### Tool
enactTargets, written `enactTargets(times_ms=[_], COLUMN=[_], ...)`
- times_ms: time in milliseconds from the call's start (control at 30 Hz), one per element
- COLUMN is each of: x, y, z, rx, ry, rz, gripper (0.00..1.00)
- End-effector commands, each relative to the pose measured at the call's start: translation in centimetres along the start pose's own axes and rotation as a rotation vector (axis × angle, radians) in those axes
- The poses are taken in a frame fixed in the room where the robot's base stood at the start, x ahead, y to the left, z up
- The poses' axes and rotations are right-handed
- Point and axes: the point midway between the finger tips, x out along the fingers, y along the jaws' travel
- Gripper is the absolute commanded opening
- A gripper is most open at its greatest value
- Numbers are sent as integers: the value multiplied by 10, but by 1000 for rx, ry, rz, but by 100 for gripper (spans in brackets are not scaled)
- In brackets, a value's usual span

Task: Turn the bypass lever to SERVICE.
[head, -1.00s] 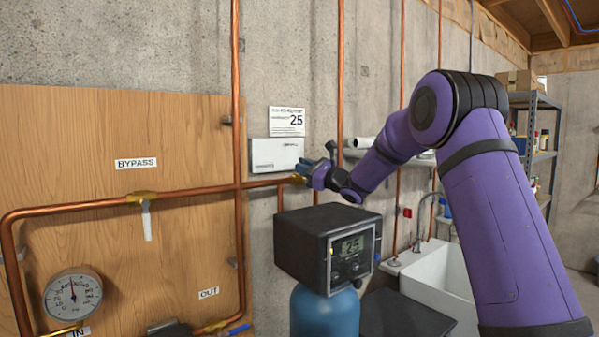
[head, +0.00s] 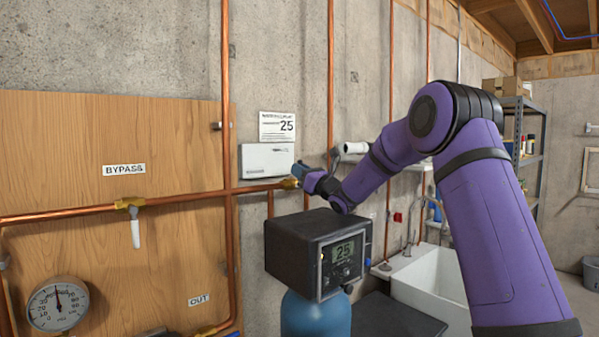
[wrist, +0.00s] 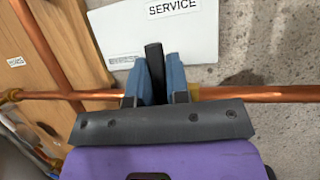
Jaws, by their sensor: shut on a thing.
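In the wrist view, my gripper (wrist: 155,82) has its two blue fingers shut on a dark lever (wrist: 154,58). The lever sticks up between the fingertips, above the copper pipe and over the white box. A SERVICE label (wrist: 172,8) is above and slightly right of it. In the head view my gripper (head: 299,171) is at a brass valve (head: 289,184) on the horizontal copper pipe; the lever is hard to make out there. A second valve with a white handle (head: 135,232) hanging down sits under the BYPASS label (head: 124,169).
A black control unit (head: 317,243) showing 25 sits on a blue tank (head: 316,314) below my gripper. A white box (head: 266,161) is on the wall behind it. Vertical copper pipes (head: 331,75) run close by. A white sink (head: 432,280) stands to the right.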

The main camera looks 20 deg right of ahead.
Motion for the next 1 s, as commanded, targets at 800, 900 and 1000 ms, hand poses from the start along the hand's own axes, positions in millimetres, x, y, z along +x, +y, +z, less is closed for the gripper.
enactTargets(times_ms=[800, 900, 1000], x=[-9, -23, -42], y=[-1, -1, -2], z=[0, 0, 0], rx=[2, 2, 2], ry=[0, 1, 2], rz=[-2, -2, -3], gripper=[40, 40, 40])
